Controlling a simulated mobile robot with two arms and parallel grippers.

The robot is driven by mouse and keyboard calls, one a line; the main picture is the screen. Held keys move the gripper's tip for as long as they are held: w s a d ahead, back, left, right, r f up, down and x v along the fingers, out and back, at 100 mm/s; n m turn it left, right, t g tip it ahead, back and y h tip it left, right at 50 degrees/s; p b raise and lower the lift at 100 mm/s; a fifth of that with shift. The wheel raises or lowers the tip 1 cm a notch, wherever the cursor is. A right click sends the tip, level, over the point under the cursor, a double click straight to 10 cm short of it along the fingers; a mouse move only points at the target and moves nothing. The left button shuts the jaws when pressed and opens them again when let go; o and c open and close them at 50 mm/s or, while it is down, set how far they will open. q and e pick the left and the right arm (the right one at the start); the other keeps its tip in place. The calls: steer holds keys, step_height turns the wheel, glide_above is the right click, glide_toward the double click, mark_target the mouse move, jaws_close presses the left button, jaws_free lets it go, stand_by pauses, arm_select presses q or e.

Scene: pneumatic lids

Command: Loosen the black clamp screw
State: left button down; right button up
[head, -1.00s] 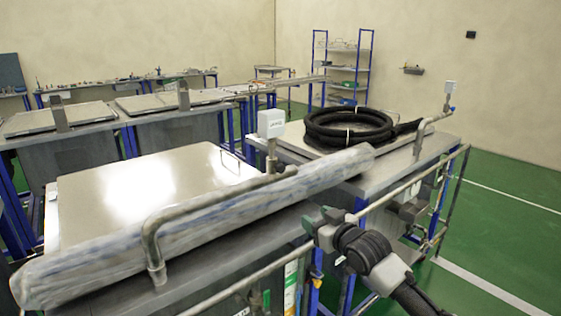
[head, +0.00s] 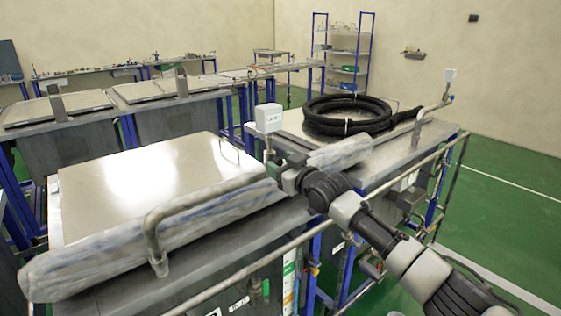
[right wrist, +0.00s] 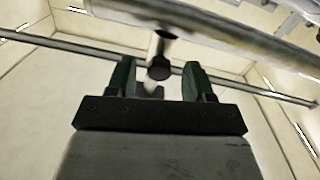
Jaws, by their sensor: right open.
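The black clamp screw (right wrist: 159,69) shows in the right wrist view as a dark round head at the end of a light metal stub. My right gripper (right wrist: 160,75) is open, with its two green fingers on either side of the screw head and no clear contact. In the head view my right gripper (head: 284,174) is by the handle bar, below the white box (head: 269,118). It hides the screw there. The bent metal handle bar (head: 200,195) runs along the near lid (head: 140,185). My left gripper is not in view.
A plastic-wrapped roll (head: 95,262) lies along the front of the lid, under the bar and partly behind my right arm. A coiled black hose (head: 345,116) lies on the right-hand lid. A metal rail (head: 300,240) runs along the front. Green floor is free at right.

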steer(key=shift+w+a, duration=0.2)
steer(key=shift+w, duration=0.15)
steer(key=c, duration=0.9)
